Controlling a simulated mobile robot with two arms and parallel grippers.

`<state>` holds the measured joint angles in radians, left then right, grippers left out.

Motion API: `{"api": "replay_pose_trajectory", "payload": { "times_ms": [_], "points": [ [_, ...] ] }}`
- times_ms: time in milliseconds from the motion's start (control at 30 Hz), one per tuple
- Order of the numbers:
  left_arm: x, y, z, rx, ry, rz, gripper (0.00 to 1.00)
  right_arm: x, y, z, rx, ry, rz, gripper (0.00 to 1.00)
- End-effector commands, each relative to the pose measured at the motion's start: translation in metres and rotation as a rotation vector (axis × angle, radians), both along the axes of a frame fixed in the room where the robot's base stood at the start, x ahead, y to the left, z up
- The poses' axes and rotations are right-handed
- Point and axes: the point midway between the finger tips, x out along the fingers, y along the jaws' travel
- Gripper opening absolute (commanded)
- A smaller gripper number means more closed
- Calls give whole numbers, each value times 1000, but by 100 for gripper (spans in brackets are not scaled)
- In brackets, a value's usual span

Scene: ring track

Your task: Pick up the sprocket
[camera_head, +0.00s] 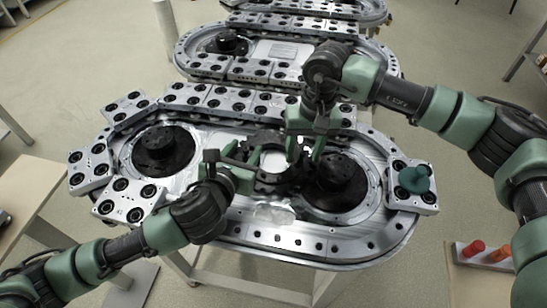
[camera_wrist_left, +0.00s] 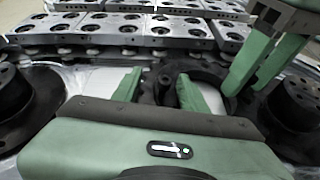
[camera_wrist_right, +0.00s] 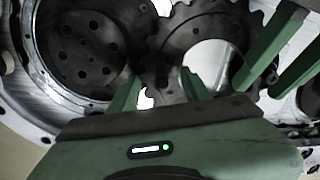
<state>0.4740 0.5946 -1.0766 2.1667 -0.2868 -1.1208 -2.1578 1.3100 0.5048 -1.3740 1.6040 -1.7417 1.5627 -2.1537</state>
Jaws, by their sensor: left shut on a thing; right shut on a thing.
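The sprocket (camera_head: 270,178) is a black toothed ring in the middle of the near oval track, between the two dark round hubs. It fills the top of the right wrist view (camera_wrist_right: 178,45), and part of its dark ring shows in the left wrist view (camera_wrist_left: 207,72). My left gripper (camera_head: 247,160) is shut on its left side. My right gripper (camera_head: 304,152) comes from above and is shut on its right side. The fingers hide parts of the ring. I cannot tell whether it is clear of the track surface.
The left hub (camera_head: 163,148) and right hub (camera_head: 338,182) stand close on either side. Silver blocks (camera_head: 128,200) line the track's left and far edges. A block with a green knob (camera_head: 413,180) sits at the right end. Another track (camera_head: 275,48) stands behind.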

Motion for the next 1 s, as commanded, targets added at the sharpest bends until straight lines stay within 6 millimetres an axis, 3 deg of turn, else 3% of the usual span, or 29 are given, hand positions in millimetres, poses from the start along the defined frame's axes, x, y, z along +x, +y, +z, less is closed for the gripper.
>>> {"api": "replay_pose_trajectory", "payload": {
  "times_ms": [100, 367, 800, 1000],
  "points": [
    [-2, 2, -7, 12, 14, 2, 0, 1, -3, 0, -6, -1, -2, 0],
    [-2, 2, -2, 14, 16, 3, 0, 2, -3, 7, -6, -3, -3, 0],
    [2, 7, 42, 17, 5, 13, 0, 1, -5, 47, -9, 2, -4, 0],
    [3, 8, 48, 17, 0, 16, 0, 0, -5, 50, -9, 5, -3, 0]
  ]
}}
